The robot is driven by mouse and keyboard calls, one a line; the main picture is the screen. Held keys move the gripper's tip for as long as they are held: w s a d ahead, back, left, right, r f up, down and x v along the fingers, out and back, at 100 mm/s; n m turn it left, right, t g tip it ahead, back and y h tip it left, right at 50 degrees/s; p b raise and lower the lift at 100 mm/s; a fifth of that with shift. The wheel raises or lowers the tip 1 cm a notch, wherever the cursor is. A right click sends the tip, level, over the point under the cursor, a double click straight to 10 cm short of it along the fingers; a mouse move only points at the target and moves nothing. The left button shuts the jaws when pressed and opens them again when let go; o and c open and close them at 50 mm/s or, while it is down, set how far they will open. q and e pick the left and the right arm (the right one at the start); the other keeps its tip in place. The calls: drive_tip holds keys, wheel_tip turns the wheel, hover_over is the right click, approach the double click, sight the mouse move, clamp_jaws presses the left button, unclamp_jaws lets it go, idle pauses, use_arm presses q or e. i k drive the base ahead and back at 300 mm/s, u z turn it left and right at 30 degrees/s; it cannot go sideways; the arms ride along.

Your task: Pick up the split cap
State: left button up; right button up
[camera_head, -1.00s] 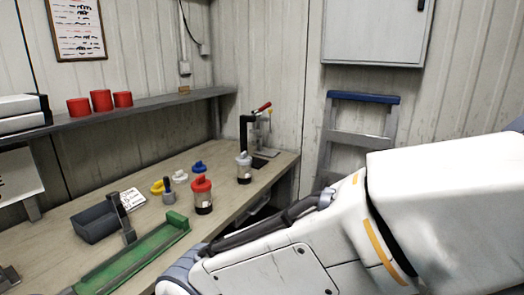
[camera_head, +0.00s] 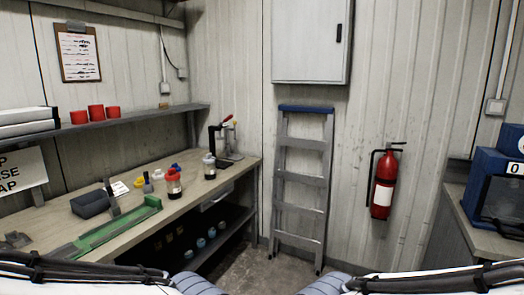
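Several small caps lie on the wooden bench (camera_head: 120,238) at the left: a white cap (camera_head: 158,174), a blue cap (camera_head: 175,167) and a yellow one (camera_head: 148,186), partly hidden. They are too small for me to tell which is split. A jar with a pale lid (camera_head: 209,168) stands further right. Both grippers are out of view; only parts of my arms show along the bottom edge, well short of the bench.
A dark bin (camera_head: 90,204) and a green tray (camera_head: 105,233) lie on the bench's left part. A press (camera_head: 215,138) stands at its far end. A ladder (camera_head: 302,180) leans on the back wall; a red extinguisher (camera_head: 383,184) hangs right. Floor before the ladder is clear.

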sight(209, 159)
drive_tip(key=z, duration=0.55)
drive_tip(key=i, duration=0.8)
drive_tip(key=z, duration=0.55)
drive_tip(key=i, duration=1.6)
drive_tip(key=u, duration=0.55)
drive_tip(key=i, duration=0.8)
drive_tip(key=u, duration=1.4)
drive_tip(key=i, duration=0.7)
drive_tip(key=u, duration=0.65)
